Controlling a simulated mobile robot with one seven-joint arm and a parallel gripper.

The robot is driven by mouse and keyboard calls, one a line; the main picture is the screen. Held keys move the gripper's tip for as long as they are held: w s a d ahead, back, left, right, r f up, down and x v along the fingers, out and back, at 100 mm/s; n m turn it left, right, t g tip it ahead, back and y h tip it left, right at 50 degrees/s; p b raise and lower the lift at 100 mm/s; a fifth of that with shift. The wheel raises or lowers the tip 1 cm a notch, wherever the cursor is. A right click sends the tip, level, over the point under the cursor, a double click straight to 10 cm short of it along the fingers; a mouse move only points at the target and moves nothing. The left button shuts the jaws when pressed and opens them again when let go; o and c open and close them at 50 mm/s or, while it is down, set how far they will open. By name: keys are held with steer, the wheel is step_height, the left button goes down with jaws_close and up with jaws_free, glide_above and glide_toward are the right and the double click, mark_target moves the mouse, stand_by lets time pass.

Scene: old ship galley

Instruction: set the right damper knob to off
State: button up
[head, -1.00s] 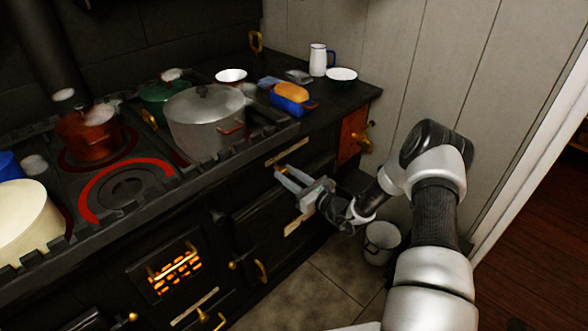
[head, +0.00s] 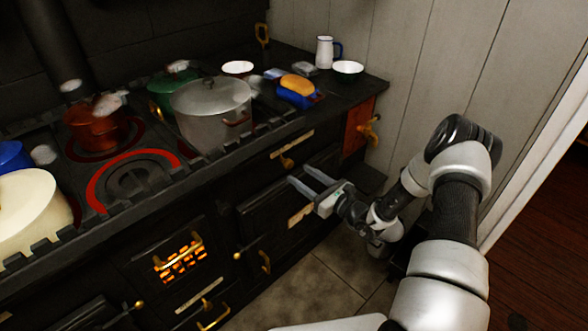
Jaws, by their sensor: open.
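A small brass knob (head: 287,161), which I take for the right damper knob, sits on the black stove front under a pale label plate (head: 290,143). The plate's lettering is too small to read, so I cannot tell which setting the knob points to. My gripper (head: 301,174) is open, with its two pale fingers pointing at the stove front. It is just below and to the right of the knob in the head view, with nothing between the fingers. The knob is in clear sight and appears free of the fingers.
A grey lidded pot (head: 211,108) and a blue dish with bread (head: 297,92) stand on the stovetop. A glowing grate (head: 180,260) is at lower left. A brass tap (head: 369,130) sticks out at the right end. The floor (head: 318,285) in front is partly clear.

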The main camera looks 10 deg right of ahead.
steer(key=v, duration=1.2)
steer(key=shift+p, duration=0.45)
